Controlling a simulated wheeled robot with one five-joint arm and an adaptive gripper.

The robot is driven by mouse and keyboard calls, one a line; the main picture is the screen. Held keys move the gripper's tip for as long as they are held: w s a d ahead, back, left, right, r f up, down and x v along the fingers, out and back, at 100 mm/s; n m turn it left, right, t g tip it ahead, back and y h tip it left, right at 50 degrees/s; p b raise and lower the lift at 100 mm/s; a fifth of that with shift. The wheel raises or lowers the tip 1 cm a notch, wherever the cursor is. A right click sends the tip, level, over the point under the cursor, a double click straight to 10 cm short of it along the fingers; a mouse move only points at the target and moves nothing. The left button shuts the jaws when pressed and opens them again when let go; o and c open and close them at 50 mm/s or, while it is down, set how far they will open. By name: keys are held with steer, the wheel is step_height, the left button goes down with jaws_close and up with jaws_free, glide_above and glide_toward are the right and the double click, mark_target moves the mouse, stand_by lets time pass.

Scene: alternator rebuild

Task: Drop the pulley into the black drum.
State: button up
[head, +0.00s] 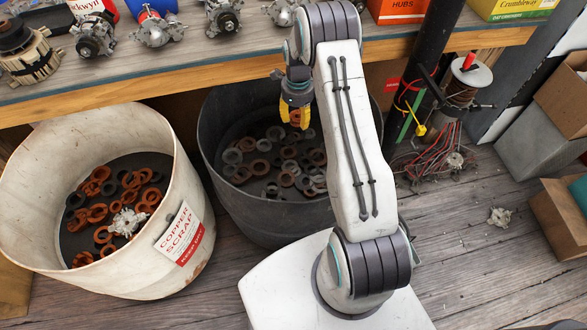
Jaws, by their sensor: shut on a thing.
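The black drum (262,218) stands on the floor under the bench edge, behind my arm. Copper-coloured and grey rings lie inside it. My gripper (296,114), with yellow fingers, is over the drum's opening in the head view. My arm hides the right part of the drum.
A white drum (150,165) labelled "COPPER SCRAP" stands left of the black drum, holding rings and a silver part (127,222). The workbench (190,73) with alternator parts runs behind. A wire-wound spool stand (470,78) and cardboard boxes (565,105) are at right.

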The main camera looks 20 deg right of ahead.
step_height(320, 180, down, 4)
steer(key=shift+r+b, duration=0.2)
steer(key=shift+b, duration=0.65)
steer(key=o, duration=1.3)
steer(key=shift+o, duration=0.2)
step_height(320, 180, up, 12)
steer(key=shift+r, duration=0.1)
